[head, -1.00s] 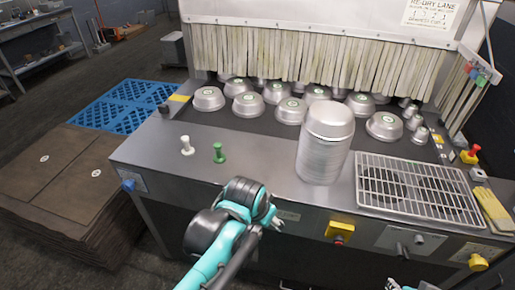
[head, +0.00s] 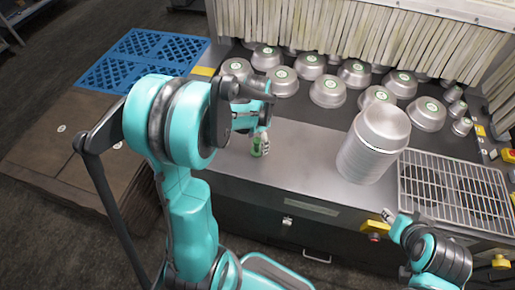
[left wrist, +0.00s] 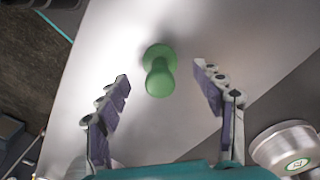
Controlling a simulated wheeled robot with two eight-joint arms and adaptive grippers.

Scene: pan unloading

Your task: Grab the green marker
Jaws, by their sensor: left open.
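The green marker (head: 256,148) stands on the steel counter near its front edge, partly hidden by my left gripper in the head view. In the left wrist view the green marker (left wrist: 160,72) is a rounded peg with a wider base, seen from above. My left gripper (head: 262,141) is over it, pointing down. In the left wrist view the left gripper (left wrist: 160,80) is open, with one finger on each side of the marker and a gap to both. My right gripper (head: 388,215) is low at the counter's front edge, too small to read.
A tall stack of metal pans (head: 368,155) stands to the right, beside a wire rack (head: 455,190). Several upturned pans (head: 328,92) lie behind, before a strip curtain (head: 370,35). A blue pallet (head: 130,58) is on the floor at left. The white marker is not visible now.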

